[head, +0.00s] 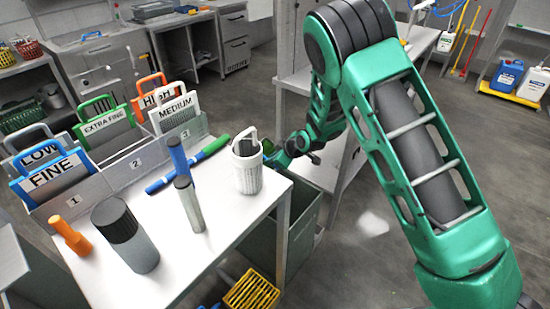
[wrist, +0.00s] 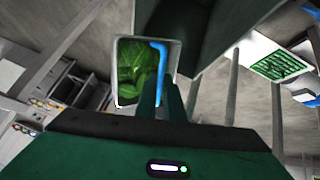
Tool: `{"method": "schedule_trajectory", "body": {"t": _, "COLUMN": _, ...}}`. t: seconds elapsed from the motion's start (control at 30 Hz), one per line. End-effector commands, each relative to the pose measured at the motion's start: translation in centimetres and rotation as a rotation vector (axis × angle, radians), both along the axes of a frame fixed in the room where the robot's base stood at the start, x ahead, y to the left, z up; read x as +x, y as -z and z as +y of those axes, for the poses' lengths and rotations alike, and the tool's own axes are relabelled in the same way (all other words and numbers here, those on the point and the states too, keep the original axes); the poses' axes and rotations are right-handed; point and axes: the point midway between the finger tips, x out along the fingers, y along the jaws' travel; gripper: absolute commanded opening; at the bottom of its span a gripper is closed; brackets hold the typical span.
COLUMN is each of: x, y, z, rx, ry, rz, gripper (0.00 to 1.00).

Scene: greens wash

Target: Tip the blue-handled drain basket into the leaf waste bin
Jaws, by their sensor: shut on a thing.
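The drain basket (wrist: 116,72) shows in the wrist view as a pale rectangular container with green leaves (wrist: 135,70) inside. Its blue handle (wrist: 161,62) runs to the fingers of my gripper (wrist: 166,103), which is shut on it. In the head view my gripper (head: 280,154) is beyond the right end of the white table, behind a white perforated holder. The held basket is mostly hidden there. A dark grey-green bin (head: 302,222), possibly the leaf waste bin, stands on the floor by that table end. Its inside is not clear, and I cannot tell whether the basket is over it.
The white table (head: 225,215) carries the white holder (head: 246,172), a dark-lidded jar (head: 128,238), cylinders and labelled sieve plates in a rack. Another bench (head: 345,150) stands behind my gripper.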

Motion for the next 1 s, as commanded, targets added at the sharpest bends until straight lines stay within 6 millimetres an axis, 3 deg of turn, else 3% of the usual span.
{"method": "schedule_trajectory", "body": {"t": 1.0, "x": -1.5, "y": 3.6, "z": -0.1, "rx": 0.075, "ry": -0.003, "rz": -0.616, "gripper": 0.0}}
